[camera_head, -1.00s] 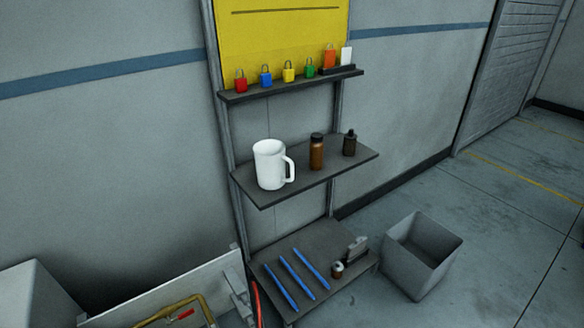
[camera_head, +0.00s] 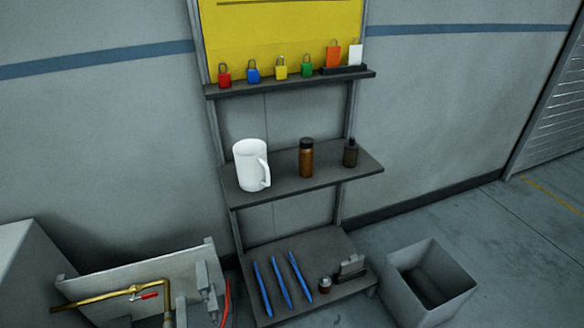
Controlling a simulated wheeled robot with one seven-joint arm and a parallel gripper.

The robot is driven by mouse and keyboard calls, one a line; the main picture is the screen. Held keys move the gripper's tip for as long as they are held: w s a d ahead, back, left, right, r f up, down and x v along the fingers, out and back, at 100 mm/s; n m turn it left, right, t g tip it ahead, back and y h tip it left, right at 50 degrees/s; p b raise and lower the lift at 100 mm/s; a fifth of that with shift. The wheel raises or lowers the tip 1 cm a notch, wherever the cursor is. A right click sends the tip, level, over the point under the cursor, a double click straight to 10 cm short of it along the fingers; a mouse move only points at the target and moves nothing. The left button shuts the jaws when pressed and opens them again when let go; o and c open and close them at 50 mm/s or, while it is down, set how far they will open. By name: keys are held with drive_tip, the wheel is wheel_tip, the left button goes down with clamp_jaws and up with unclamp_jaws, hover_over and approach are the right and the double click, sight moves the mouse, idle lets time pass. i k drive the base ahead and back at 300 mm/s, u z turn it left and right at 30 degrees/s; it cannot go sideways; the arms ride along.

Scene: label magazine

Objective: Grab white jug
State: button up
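The white jug (camera_head: 248,165) stands upright at the left end of the middle shelf (camera_head: 285,188). Its handle is on its right side, turned partly toward me. The jug's front and side are in plain view, with nothing in front of it. A brown bottle (camera_head: 306,158) stands to its right with a gap, and a smaller dark bottle (camera_head: 350,153) stands further right. My gripper is not in view.
The top shelf (camera_head: 290,84) holds several coloured padlocks. The bottom shelf (camera_head: 325,239) holds blue sticks (camera_head: 282,283) and small items. A grey bin (camera_head: 428,285) stands on the floor at right. A panel with a brass pipe (camera_head: 110,297) is at lower left.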

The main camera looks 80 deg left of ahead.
sight(256, 169)
drive_tip(key=u, duration=0.05)
drive_tip(key=i, duration=2.35)
drive_tip(key=u, duration=3.9)
drive_tip(key=i, duration=1)
